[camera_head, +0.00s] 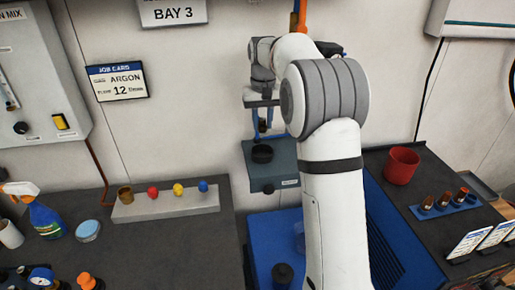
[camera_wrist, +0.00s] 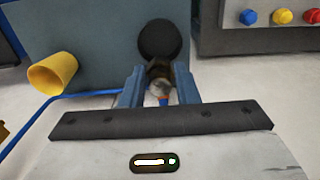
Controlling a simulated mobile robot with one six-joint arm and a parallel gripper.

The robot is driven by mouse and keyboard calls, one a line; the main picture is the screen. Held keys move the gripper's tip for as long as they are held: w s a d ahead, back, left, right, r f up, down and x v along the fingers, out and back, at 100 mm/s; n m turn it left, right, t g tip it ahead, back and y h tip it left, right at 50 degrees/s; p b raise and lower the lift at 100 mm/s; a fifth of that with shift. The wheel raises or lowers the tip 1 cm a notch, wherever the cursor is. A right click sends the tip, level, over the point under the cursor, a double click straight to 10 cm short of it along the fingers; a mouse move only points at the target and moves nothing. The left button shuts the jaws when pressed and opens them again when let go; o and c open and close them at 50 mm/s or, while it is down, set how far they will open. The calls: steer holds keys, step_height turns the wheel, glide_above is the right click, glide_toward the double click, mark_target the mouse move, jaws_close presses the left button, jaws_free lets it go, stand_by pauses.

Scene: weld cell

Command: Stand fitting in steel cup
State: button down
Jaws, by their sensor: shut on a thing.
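My gripper (camera_head: 262,128) is out over a grey box at the back. In the wrist view, its blue fingers (camera_wrist: 159,88) are shut on a small fitting (camera_wrist: 158,79), with dull metal and brownish parts and a bit of orange and blue at its near end. A round black piece (camera_head: 262,153) sits on the grey box just below the fingers; it also shows in the wrist view (camera_wrist: 159,39), just beyond the fitting. I cannot tell whether it is the steel cup, or whether the fitting touches it. No plainly steel-coloured cup is visible.
The grey box (camera_head: 258,180) stands behind a blue surface (camera_head: 262,228). A yellow cup (camera_wrist: 53,74) lies tilted left in the wrist view. A grey bar with coloured knobs (camera_head: 165,206) stands left. A red cup (camera_head: 402,165) and a blue rack (camera_head: 445,204) are right.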

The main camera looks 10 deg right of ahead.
step_height(320, 180, down, 5)
steer(key=shift+w+d+f, duration=0.1)
steer(key=shift+f, duration=0.1)
steer(key=shift+f+p, duration=0.45)
steer(key=shift+f, duration=1.65)
steer(key=shift+f, duration=0.2)
steer(key=c, duration=1.4)
jaws_free()
